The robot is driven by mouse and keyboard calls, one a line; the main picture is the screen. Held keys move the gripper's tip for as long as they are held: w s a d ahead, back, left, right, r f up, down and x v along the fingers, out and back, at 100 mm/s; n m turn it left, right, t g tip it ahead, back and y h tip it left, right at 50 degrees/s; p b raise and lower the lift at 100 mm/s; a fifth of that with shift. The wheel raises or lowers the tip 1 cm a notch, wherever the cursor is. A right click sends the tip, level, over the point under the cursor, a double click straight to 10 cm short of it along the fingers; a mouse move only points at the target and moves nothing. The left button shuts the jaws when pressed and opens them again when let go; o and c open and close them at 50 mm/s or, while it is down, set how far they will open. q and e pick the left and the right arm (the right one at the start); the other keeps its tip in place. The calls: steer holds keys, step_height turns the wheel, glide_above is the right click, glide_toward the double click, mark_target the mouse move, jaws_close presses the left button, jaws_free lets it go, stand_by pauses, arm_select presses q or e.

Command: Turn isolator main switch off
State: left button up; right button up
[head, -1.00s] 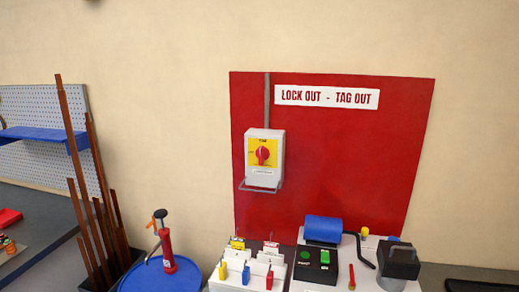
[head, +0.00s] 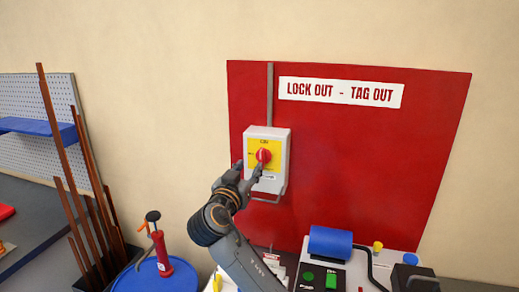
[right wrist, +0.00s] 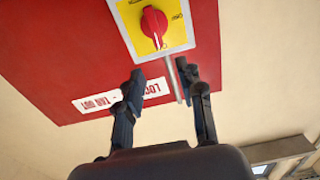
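The isolator main switch is a pale grey box (head: 284,150) on the red board, with a yellow plate and a red rotary knob (head: 264,156). The knob's grip looks roughly upright; the small markings around it are too blurred to read. My right gripper (head: 249,169) is in front of the box's lower left, close below the knob. In the right wrist view, the right gripper (right wrist: 162,74) is open and empty, its fingers apart and pointing toward the switch. The red knob (right wrist: 154,22) shows beyond the fingertips, not between them. My left gripper is not in view.
The red board (head: 370,150) carries a "LOCK OUT - TAG OUT" sign (head: 341,92) and a grey conduit (head: 270,95). Below stand a machine with a blue roller (head: 330,242) and a blue drum (head: 155,278) with a red tool. Brown bars (head: 65,150) lean at left.

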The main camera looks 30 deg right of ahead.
mark_target(260, 153)
steer(key=p+x, duration=0.2)
steer(key=x, duration=0.5)
steer(key=shift+d+f, duration=0.1)
steer(key=p+x, duration=0.2)
steer(key=x, duration=0.1)
steer(key=shift+w+f, duration=0.1)
steer(key=shift+f, duration=0.05)
steer(key=shift+w+d, duration=0.1)
steer(key=shift+d, duration=0.1)
steer(key=shift+w+d+f, duration=0.1)
steer(key=shift+w+f, duration=0.05)
steer(key=shift+w, duration=0.05)
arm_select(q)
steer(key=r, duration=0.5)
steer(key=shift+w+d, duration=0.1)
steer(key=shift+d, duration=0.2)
arm_select(e)
jaws_close()
